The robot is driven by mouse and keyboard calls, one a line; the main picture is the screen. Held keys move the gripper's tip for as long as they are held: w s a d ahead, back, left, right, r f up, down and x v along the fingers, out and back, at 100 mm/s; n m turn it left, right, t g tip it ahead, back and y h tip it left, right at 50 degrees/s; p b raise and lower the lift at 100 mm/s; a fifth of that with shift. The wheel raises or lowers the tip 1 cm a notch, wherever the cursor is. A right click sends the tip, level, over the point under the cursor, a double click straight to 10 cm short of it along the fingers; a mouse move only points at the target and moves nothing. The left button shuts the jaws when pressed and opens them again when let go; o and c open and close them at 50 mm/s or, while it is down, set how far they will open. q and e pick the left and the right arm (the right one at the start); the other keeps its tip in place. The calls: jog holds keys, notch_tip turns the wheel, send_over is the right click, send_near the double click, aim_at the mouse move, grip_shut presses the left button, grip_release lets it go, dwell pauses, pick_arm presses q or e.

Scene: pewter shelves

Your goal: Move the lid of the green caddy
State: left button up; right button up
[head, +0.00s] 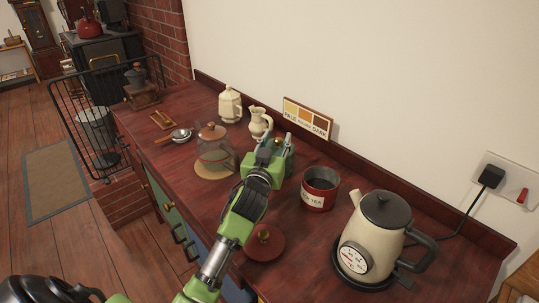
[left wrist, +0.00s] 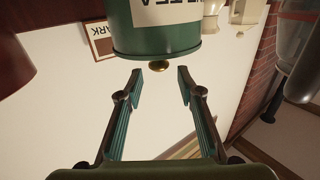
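The green caddy (head: 289,166) stands on the dark red counter, mostly hidden behind my left gripper (head: 275,146) in the head view. In the left wrist view, the caddy (left wrist: 165,20) appears upside down with a pale label. Its green lid (left wrist: 155,50) is on it, with a small brass knob (left wrist: 158,65). My left gripper (left wrist: 168,70) is open and empty. Its fingertips are close to the knob, one on either side in that picture; I cannot tell whether they touch it. My right gripper is not in view.
An open red tea caddy (head: 318,190) and a cream kettle (head: 377,235) stand to the right. A loose red lid (head: 264,246) lies in front. A glass cloche (head: 212,150), a cream jug (head: 259,122) and a shade card (head: 307,118) are near. The wall rises behind.

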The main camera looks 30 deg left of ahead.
pick_arm(q)
jog(key=v, duration=0.9)
jog(key=shift+s+b, duration=0.35)
jog(key=shift+b, duration=0.05)
